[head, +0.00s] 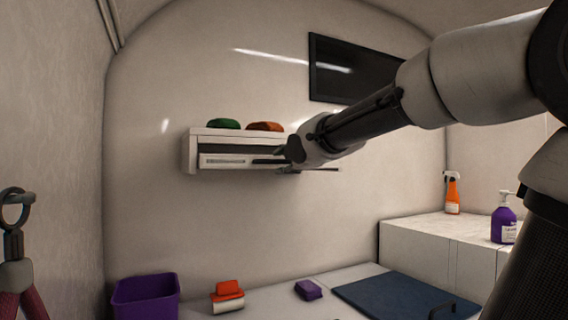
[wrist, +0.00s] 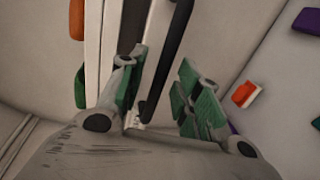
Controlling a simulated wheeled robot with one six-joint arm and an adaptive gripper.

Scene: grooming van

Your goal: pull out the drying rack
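The drying rack (head: 225,161) is a white pull-out front in a white wall unit (head: 193,150) on the back wall. It looks pushed in. A dark bar handle (head: 262,162) runs along its front. My gripper (head: 287,155) is at the right part of the unit and hides some of it. In the wrist view, my gripper (wrist: 163,95) is open, with green finger pads spread apart. The dark handle (wrist: 168,62) reaches down between the two fingers. The left finger is close to the white rack front; whether it touches is unclear.
A green towel (head: 223,123) and an orange towel (head: 264,126) lie on the unit. Below are a purple bin (head: 146,298), an orange-red brush (head: 228,290), a purple block (head: 309,290) and a blue mat (head: 395,296). A dark screen (head: 350,70) hangs behind my arm.

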